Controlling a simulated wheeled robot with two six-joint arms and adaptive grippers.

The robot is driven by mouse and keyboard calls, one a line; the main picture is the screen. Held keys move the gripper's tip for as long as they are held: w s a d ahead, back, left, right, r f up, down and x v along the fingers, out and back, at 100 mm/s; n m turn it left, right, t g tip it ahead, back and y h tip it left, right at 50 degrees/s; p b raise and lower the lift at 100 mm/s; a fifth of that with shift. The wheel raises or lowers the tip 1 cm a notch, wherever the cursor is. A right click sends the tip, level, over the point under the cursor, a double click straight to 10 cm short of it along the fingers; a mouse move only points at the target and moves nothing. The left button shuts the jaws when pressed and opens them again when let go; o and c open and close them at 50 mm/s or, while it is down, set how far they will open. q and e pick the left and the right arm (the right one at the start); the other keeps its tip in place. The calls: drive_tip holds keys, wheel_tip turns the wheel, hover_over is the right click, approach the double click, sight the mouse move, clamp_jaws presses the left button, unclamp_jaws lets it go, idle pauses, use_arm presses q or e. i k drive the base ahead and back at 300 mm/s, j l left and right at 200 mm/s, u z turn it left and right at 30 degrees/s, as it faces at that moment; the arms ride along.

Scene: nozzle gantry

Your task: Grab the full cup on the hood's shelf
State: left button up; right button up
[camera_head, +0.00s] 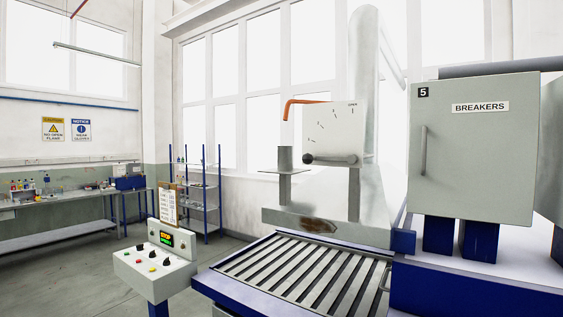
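A dark grey cylindrical cup (285,159) stands upright on a small pale shelf (300,172) on the left side of the white hood machine (370,140). Its contents cannot be seen from here. An orange bent pipe (292,103) sticks out of the machine's white panel (338,128) above the cup. A horizontal lever with a dark knob (308,158) sits just right of the cup. Neither of my grippers shows in the head view.
A slatted grate (305,270) in a blue frame lies in front of the hood. A control box (155,267) on a blue post stands at lower left. A breaker cabinet (470,150) fills the right. Open floor (85,270) lies at left.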

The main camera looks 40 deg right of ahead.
sight(285, 153)
drive_tip(key=z, duration=0.5)
drive_tip(key=i+j+z, duration=0.15)
drive_tip(key=z, duration=0.25)
drive_tip(key=i+j+z, duration=0.1)
drive_tip(key=j+z, duration=0.25)
drive_tip(key=i+j+z, duration=0.1)
drive_tip(key=j+z, duration=0.65)
drive_tip(key=i+l, duration=0.05)
drive_tip(key=l, duration=0.05)
